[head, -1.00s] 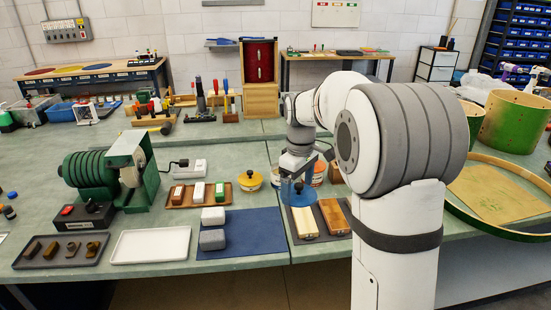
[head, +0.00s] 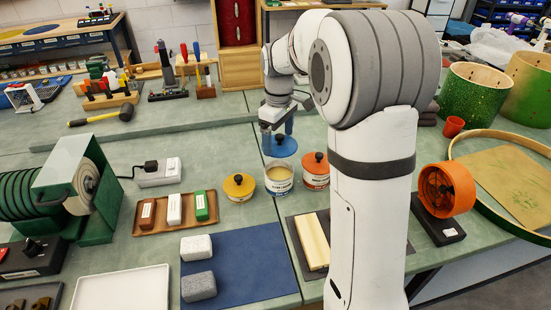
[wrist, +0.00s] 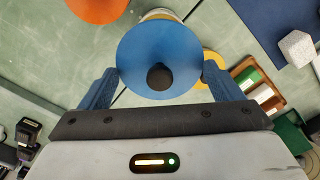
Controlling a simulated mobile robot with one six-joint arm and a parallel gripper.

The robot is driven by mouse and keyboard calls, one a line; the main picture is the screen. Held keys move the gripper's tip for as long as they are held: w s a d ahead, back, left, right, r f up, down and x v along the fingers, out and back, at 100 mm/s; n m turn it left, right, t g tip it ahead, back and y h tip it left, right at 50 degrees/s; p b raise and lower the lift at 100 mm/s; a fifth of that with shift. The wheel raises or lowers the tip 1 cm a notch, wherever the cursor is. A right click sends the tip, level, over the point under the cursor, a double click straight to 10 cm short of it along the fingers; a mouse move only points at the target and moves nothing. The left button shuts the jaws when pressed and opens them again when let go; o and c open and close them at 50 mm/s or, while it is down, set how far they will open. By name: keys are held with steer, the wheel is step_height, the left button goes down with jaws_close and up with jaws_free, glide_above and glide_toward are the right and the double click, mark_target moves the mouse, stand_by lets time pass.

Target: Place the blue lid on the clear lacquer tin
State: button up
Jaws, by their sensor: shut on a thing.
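My gripper (head: 279,130) is shut on the blue lid (head: 282,147), a round disc with a dark knob. In the wrist view the lid (wrist: 138,55) lies between my two blue fingers. In the head view the lid is just above the open clear lacquer tin (head: 278,181), which has a white label and a pale cream top. The size of the gap between them is hard to tell. In the wrist view the lid hides most of what is below it; only a pale rim (wrist: 160,14) shows past its far edge.
An orange-lidded tin (head: 315,172) stands close on the right, and a yellow-lidded tin (head: 239,187) on the left. A wooden tray with several small blocks (head: 172,228) and a blue mat (head: 245,265) lie nearer. My arm hides part of the bench at right.

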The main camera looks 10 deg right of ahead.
step_height(320, 180, down, 8)
steer(key=shift+f, duration=0.2)
steer(key=shift+f, duration=0.1)
steer(key=o, duration=0.8)
